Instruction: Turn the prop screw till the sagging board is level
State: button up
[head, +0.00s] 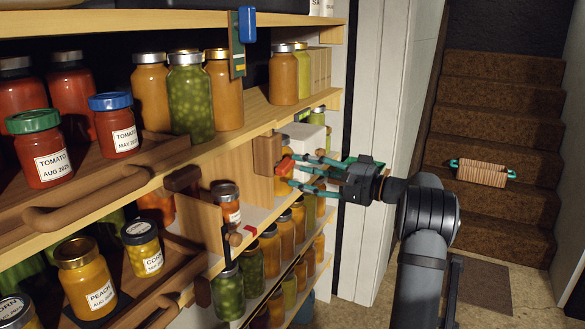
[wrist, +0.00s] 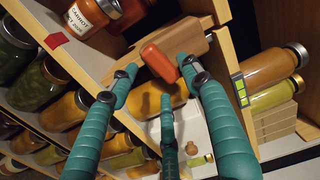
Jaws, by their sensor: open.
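A red knob (wrist: 160,62), probably the prop screw's handle, sits against a brown wooden block (wrist: 172,40) in the wrist view. In the head view the red knob (head: 285,166) shows just under the middle shelf board (head: 262,112). That may be the sagging board; I cannot tell its tilt from this angle. My gripper (wrist: 157,75) is open, with teal fingers on either side of the knob and a third below. Contact is unclear. In the head view my gripper (head: 303,170) reaches in from the right. The screw thread is not visible.
Several filled jars stand on the boards, including a green jar (head: 191,100) and a blue-lidded tomato jar (head: 116,126). A green-marked strip (wrist: 240,88) is beside the right finger. Stairs (head: 498,100) rise at right.

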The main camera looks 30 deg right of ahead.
aim_at(291, 169)
jog(key=shift+x, duration=1.7)
jog(key=shift+c, duration=0.6)
jog(key=c, duration=1)
